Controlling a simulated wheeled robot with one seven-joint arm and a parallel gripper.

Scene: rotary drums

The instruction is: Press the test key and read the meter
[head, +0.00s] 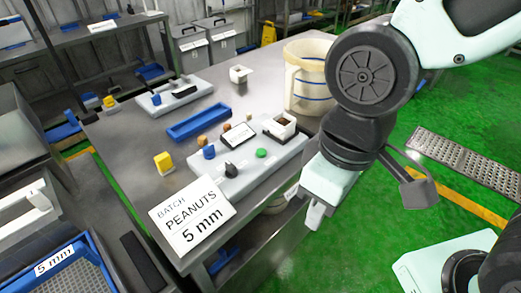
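A light grey meter unit (235,180) lies on the steel table. A green round key (261,153) is on its top near the right side; no label on it is readable, so I cannot tell whether it is the test key. A small white display (238,135) stands behind it, its writing too small to read. My gripper (315,214) hangs to the right of the unit, past the table's edge and apart from the key. Whether its fingers are open is unclear.
A white card (193,215) reading "BATCH PEANUTS 5 mm" stands at the front corner. A blue tray (199,122), a yellow block (164,163) and a cream bucket (306,80) are on the steel table (125,155).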

